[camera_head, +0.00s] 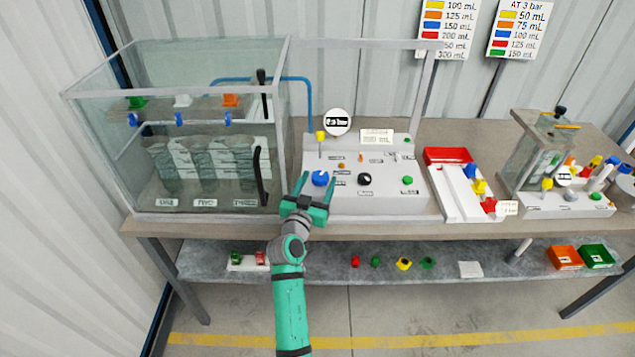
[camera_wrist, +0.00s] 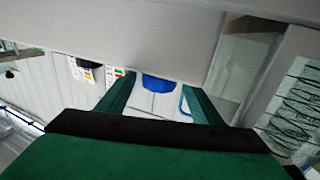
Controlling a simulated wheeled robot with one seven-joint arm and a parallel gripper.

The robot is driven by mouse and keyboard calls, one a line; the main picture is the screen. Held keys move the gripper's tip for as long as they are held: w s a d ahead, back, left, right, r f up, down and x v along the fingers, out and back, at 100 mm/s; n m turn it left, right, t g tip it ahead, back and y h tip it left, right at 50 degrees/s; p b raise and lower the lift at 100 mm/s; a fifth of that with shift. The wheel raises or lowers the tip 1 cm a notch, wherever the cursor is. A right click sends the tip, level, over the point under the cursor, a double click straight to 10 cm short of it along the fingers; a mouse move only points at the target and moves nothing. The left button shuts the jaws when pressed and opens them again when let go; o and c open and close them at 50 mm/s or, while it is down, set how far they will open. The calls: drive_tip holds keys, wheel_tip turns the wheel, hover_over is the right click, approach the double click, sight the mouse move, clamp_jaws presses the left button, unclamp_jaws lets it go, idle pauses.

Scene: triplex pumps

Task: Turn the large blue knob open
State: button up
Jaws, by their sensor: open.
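The large blue knob (camera_head: 320,178) sits on the sloped front of the light grey control panel (camera_head: 385,202), at its left side. My gripper (camera_head: 317,184) is open, with its two green fingers pointing up at the panel around the knob's area. In the wrist view the blue knob (camera_wrist: 160,83) shows beyond and between the two spread fingertips (camera_wrist: 160,85). The fingers do not visibly close on it. I cannot tell whether either finger touches the knob.
A glass tank (camera_head: 180,130) stands left of the panel, close to my gripper. A black knob (camera_head: 364,179) and a green button (camera_head: 407,180) are to the right on the panel. A tray with red and yellow pieces (camera_head: 455,185) stands further right. A lower shelf (camera_head: 330,262) holds small parts.

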drive_tip(key=v, duration=1)
drive_tip(key=shift+s+a, duration=0.2)
drive_tip(key=shift+s, duration=0.15)
